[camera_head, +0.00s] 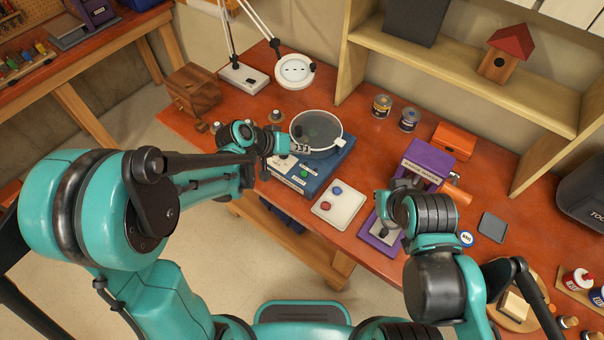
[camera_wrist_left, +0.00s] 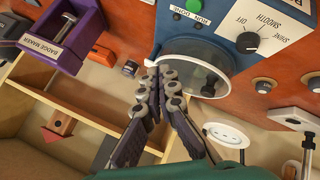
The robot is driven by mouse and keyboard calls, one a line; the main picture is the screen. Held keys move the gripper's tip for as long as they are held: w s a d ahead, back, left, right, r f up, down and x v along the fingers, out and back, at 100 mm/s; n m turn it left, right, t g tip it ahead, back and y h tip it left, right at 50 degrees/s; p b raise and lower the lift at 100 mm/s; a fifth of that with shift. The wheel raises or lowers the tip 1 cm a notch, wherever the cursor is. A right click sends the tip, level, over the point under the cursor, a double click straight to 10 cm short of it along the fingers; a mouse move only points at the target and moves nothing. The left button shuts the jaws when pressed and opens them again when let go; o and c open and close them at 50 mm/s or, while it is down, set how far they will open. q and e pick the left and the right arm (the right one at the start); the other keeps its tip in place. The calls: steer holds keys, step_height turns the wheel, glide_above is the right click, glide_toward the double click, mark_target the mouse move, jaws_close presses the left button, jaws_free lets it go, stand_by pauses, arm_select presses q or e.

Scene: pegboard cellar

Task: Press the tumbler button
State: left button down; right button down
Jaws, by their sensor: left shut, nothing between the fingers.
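The tumbler is a blue machine (camera_head: 325,174) with a round, clear-fronted drum (camera_head: 318,130), left of the bench's middle. In the left wrist view, its blue panel (camera_wrist_left: 222,22) carries a green button (camera_wrist_left: 194,6) beside RUN and DONE labels, and a black dial (camera_wrist_left: 248,42) marked OFF, SMOOTH and SHINE. My left gripper (camera_head: 302,148) is shut and empty over the tumbler. In the left wrist view, its fingertips (camera_wrist_left: 164,72) are in front of the drum, apart from the green button. My right gripper (camera_head: 384,228) is near the purple badge maker; its fingers are hard to make out.
A white pad (camera_head: 341,207) with a red and a blue button lies right of the tumbler. The purple badge maker (camera_head: 418,157) stands farther right. A magnifier lamp (camera_head: 294,71) and a wooden box (camera_head: 194,88) stand behind, with tins (camera_head: 382,105) near the shelf.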

mark_target(302, 174)
arm_select(q)
steer(key=shift+f, duration=0.1)
step_height(302, 174, down, 9)
steer(key=b, duration=0.7)
steer(key=shift+r, duration=0.2)
steer(key=shift+f, duration=0.15)
stand_by(1.0)
steer(key=shift+f+b, duration=0.3)
steer(key=shift+b, duration=0.25)
